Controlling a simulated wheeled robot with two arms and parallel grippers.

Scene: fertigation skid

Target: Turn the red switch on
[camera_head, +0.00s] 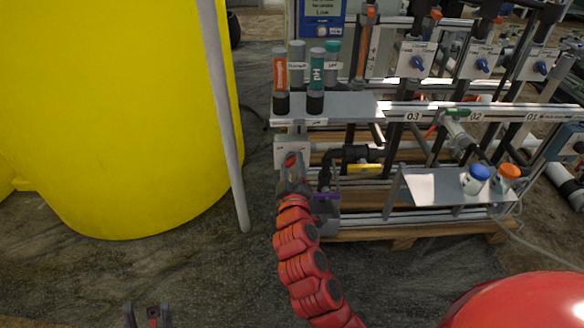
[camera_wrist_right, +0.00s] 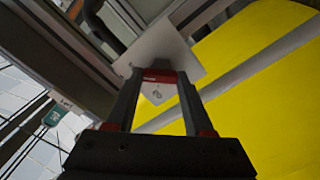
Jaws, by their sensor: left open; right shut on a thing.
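The red switch (camera_head: 291,159) sits on a pale switch plate (camera_head: 284,147) below the left end of the grey shelf. My right gripper (camera_head: 290,172) reaches up to it from below and is shut on it. In the right wrist view the red switch (camera_wrist_right: 158,75) lies between the two fingertips, in front of the pale plate (camera_wrist_right: 160,45). A mark like a 0 shows on the plate below the switch; the switch's exact angle is hard to tell. My left gripper (camera_head: 148,314) is open and empty at the bottom left, far from the switch.
A large yellow tank (camera_head: 110,110) stands left, with a grey upright pipe (camera_head: 226,130) before it. Probe bottles stand on the shelf (camera_head: 350,108) above the switch. Black pipework and a yellow-handled valve (camera_head: 364,168) are close on the right. The floor before the tank is clear.

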